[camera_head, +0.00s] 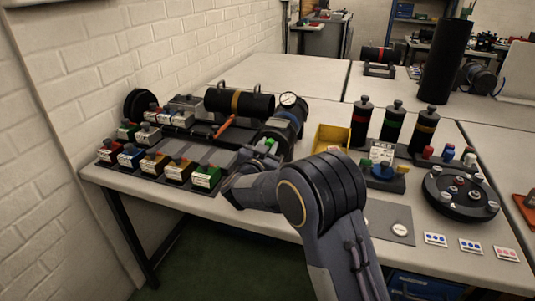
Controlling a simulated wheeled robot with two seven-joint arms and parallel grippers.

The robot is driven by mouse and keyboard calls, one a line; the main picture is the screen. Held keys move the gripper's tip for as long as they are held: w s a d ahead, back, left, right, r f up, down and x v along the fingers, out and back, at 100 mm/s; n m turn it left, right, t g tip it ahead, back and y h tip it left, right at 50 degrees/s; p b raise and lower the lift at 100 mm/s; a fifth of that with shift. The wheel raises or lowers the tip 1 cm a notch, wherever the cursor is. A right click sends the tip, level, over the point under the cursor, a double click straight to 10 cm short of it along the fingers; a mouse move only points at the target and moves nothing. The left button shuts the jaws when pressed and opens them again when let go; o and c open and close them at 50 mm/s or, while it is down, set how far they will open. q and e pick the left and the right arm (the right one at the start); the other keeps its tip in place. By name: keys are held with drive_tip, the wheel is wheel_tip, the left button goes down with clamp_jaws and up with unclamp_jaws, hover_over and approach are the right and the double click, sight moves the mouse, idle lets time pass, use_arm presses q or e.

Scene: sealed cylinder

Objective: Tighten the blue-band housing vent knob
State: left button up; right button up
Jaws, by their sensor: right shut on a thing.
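The blue-band housing (277,132) is a dark cylinder lying near the middle of the bench, with a blue band near its far end. A round white gauge (288,99) shows at that end. A small green knob (270,142) shows at the housing's near left side. My right gripper (262,153) is at this knob, shut on it as far as I can see. The fingertips are small and partly hidden by my own wrist, so the exact grip is unclear. My left gripper is not in view.
Several colored-top blocks (154,162) stand in rows at left. A yellow-band cylinder (239,102) lies behind. A yellow bin (332,137), upright banded cylinders (393,124) and a round black tray (460,205) are at right. The back bench (290,75) is mostly clear.

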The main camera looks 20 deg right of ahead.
drive_tip(key=m+b, duration=0.2)
drive_tip(key=m, duration=0.1)
drive_tip(key=m+b, duration=0.1)
drive_tip(key=b, duration=0.1)
drive_tip(key=shift+f+m, duration=0.25)
drive_tip(key=shift+m, duration=0.05)
drive_tip(key=m+b, duration=0.3)
drive_tip(key=shift+m, duration=0.4)
drive_tip(key=m+b, duration=0.6)
drive_tip(key=m, duration=0.1)
drive_tip(key=shift+f+b, duration=0.15)
drive_tip(key=shift+b, duration=0.15)
drive_tip(key=m+b, duration=0.3)
drive_tip(key=shift+m, duration=0.4)
drive_tip(key=m+b, duration=0.7)
drive_tip(key=m, duration=0.1)
drive_tip(key=shift+m, duration=0.3)
drive_tip(key=shift+m+b, duration=0.8)
drive_tip(key=shift+m, duration=0.3)
